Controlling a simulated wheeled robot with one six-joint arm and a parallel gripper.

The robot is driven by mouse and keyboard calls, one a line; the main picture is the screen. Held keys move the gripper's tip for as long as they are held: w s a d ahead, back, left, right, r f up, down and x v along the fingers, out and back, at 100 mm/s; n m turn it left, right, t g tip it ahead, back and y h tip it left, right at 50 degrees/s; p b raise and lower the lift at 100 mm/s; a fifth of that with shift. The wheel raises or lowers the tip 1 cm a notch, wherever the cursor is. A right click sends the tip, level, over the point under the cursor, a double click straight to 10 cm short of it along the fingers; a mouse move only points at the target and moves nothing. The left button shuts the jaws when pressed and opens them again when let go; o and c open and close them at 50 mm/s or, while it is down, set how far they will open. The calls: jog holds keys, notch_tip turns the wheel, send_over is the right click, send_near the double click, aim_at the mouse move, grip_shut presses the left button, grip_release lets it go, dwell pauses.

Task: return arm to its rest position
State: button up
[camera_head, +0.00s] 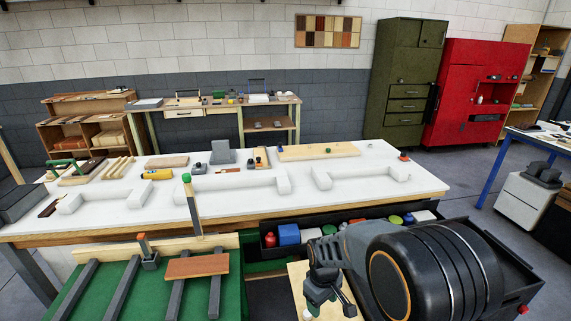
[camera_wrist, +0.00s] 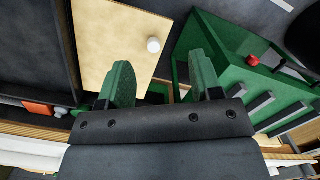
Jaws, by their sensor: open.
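My gripper (camera_head: 328,297) hangs in the lower right-middle of the head view, with my dark arm beside it on the right. In the wrist view my gripper (camera_wrist: 162,76) has its two green fingers spread apart, with nothing held between them. A pale wooden panel (camera_head: 297,272) lies below it. The panel also shows in the wrist view (camera_wrist: 112,42), with a white knob (camera_wrist: 153,45) near its edge. The fingers look apart from the panel and the knob.
A white-topped workbench (camera_head: 330,209) with tools and pale blocks stands ahead. A green slatted stand (camera_head: 127,292) holding a reddish-brown board (camera_head: 197,266) is at lower left. A black tray (camera_head: 268,240) with colored containers sits by my arm. Green cabinet (camera_head: 402,85) and red cabinet (camera_head: 462,95) stand behind.

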jog(key=s+d+r+m+t, duration=0.2)
jog(key=s+d+r+m, duration=0.1)
jog(key=r, duration=0.4)
jog(key=s+d+r+m+t, duration=0.3)
jog(key=s+r+m, duration=0.1)
jog(key=s+r, duration=0.3)
jog(key=shift+d+r+m, duration=0.3)
jog(key=shift+r+m, duration=0.1)
jog(key=shift+r, duration=0.4)
jog(key=shift+s, duration=0.1)
